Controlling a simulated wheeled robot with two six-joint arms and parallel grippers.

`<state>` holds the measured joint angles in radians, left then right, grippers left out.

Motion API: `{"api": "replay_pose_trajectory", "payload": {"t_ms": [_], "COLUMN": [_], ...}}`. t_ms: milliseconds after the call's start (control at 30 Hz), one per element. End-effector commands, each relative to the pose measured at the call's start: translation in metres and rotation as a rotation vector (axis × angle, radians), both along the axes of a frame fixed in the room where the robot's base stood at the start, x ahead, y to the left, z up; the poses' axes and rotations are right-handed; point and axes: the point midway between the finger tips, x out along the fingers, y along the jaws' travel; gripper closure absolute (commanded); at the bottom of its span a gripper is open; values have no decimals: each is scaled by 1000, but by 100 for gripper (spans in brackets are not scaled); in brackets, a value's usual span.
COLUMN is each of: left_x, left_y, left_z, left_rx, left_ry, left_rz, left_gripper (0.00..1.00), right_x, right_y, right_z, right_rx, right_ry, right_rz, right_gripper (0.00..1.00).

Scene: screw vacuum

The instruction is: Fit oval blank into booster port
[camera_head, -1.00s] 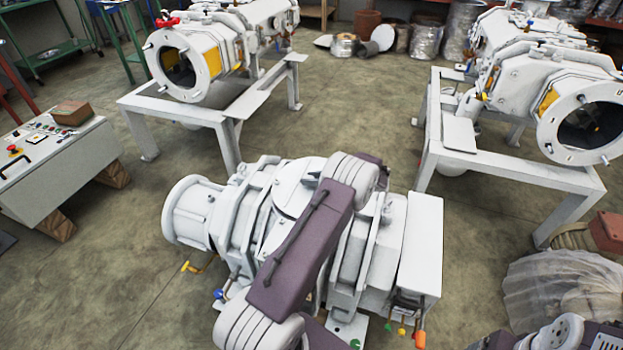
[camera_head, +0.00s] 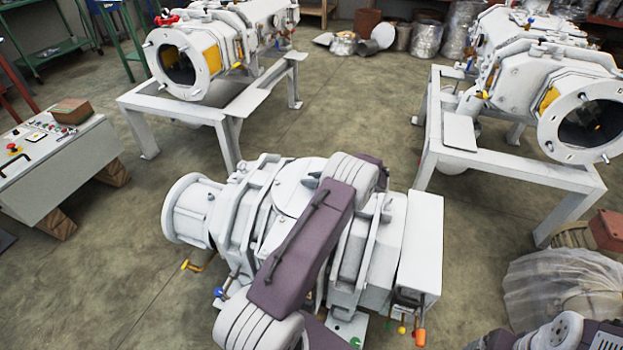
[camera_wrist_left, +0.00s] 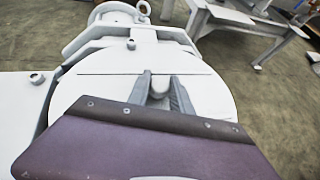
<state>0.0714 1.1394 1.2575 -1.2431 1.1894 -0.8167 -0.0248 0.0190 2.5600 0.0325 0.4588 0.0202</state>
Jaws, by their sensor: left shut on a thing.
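The oval blank (camera_head: 297,187) is a flat white plate on top of the white booster body (camera_head: 205,215) in the head view. In the left wrist view the blank (camera_wrist_left: 95,92) fills the middle, with a thin seam across it. My left gripper (camera_wrist_left: 161,84) is shut on a small pale upright knob at the middle of the blank. In the head view my own arm covers most of this gripper (camera_head: 314,181). The blank looks flat over the port; its edge under my wrist is hidden, and I cannot tell whether it is fully seated. My right gripper is not in view.
Two similar white machines stand on frames behind, one at the left (camera_head: 185,62) and one at the right (camera_head: 585,122). A control box (camera_head: 55,165) is at the far left. A plastic-wrapped bundle (camera_head: 560,285) lies at the lower right. Floor between them is open.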

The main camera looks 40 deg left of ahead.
Motion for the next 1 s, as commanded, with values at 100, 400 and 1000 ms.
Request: {"api": "replay_pose_trajectory", "payload": {"t_ms": [100,400,1000], "left_x": [0,0,1], "left_y": [0,0,-12], "left_z": [-3,-10,-3], "left_rx": [2,2,-1], "left_ry": [-1,-1,-1], "left_rz": [0,0,-3], "left_gripper": [100,100,49], "right_x": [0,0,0], "right_y": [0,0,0], "right_z": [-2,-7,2], "right_rx": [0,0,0], "right_ry": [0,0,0], "right_rz": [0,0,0], "right_gripper": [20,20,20]}}
